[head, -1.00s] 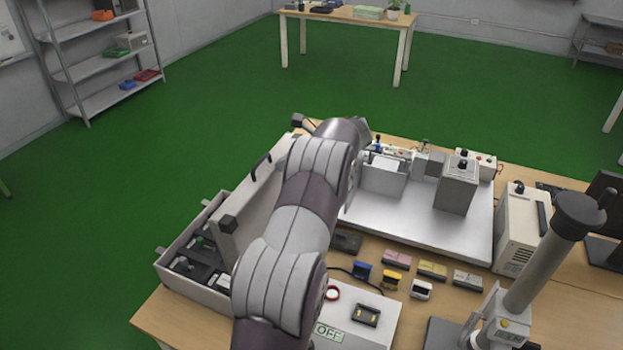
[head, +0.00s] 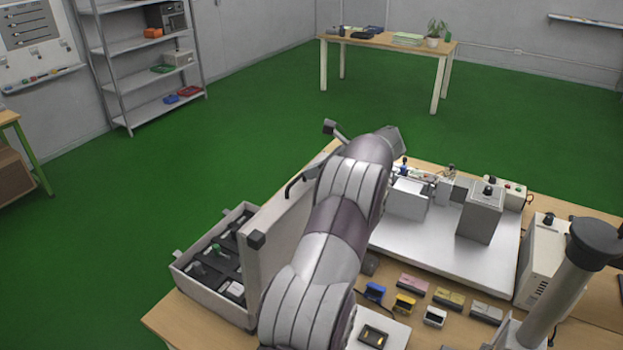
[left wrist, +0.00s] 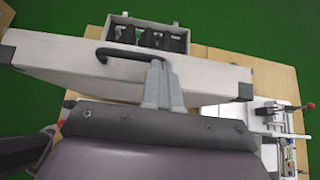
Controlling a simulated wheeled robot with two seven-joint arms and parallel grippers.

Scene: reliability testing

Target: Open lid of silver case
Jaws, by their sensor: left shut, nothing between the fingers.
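The silver case stands at the table's left side in the head view. Its open base (head: 205,297) shows dark compartments with small items. Its lid (head: 283,240) is raised on edge beside the base, with a black handle and black corners. My left arm covers part of the lid and hides the left gripper's fingertips in the head view. In the left wrist view, my left gripper (left wrist: 162,85) is shut and empty, its fingers overlapping the lid (left wrist: 75,62) near the handle (left wrist: 115,53). I cannot tell whether they touch. The base (left wrist: 113,20) shows beyond the lid. My right gripper is not in view.
A silver platform (head: 440,250) with grey blocks stands right of my arm. Several small coloured blocks, one of them yellow (head: 405,303), lie before it.

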